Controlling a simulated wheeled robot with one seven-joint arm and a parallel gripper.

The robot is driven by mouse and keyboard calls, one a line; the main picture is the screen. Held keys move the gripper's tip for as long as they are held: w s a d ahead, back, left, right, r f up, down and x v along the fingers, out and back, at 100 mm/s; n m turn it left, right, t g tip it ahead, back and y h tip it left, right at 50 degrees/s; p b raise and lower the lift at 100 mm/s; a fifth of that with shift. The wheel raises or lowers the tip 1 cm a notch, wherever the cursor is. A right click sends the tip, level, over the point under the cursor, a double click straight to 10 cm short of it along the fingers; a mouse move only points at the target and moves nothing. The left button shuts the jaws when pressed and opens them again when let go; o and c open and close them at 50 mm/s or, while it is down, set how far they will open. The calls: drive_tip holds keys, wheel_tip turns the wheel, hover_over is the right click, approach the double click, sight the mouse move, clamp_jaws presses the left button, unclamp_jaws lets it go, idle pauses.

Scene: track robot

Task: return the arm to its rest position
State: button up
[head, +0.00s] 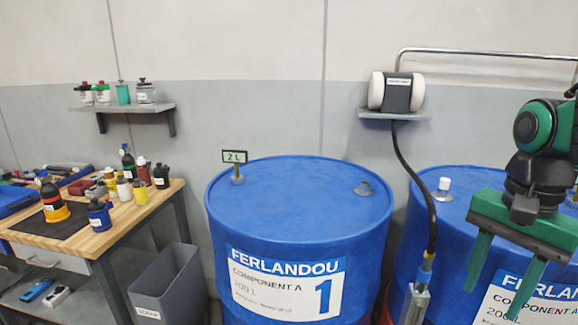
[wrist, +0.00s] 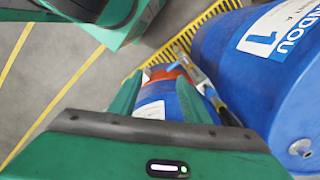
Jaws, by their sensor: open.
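My gripper (head: 494,300) hangs at the right of the head view, its two green fingers pointing down and spread apart. It is in front of the right-hand blue drum (head: 462,182) and hides part of it. The wrist view shows my gripper (wrist: 165,85) too, with its dark-edged green body across the bottom. A blue and white labelled thing with an orange-red part (wrist: 165,82) shows between the fingers; I cannot tell how far off it is. No object is seen held. My green arm bends above the gripper in the head view.
The blue drum marked 1 (head: 300,210) stands in the middle. A hose and nozzle (head: 420,290) hang between the drums. A wooden workbench (head: 160,200) with bottles and a grey bin (head: 168,285) are at left. A yellow grating (wrist: 205,22) edges open floor (wrist: 60,80).

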drive_tip(key=s+d+f+n, duration=0.5)
drive_tip(key=d+f, duration=0.3)
drive_tip(key=f, duration=0.2)
drive_tip(key=shift+s+n, duration=0.3)
drive_tip(key=shift+s, duration=0.3)
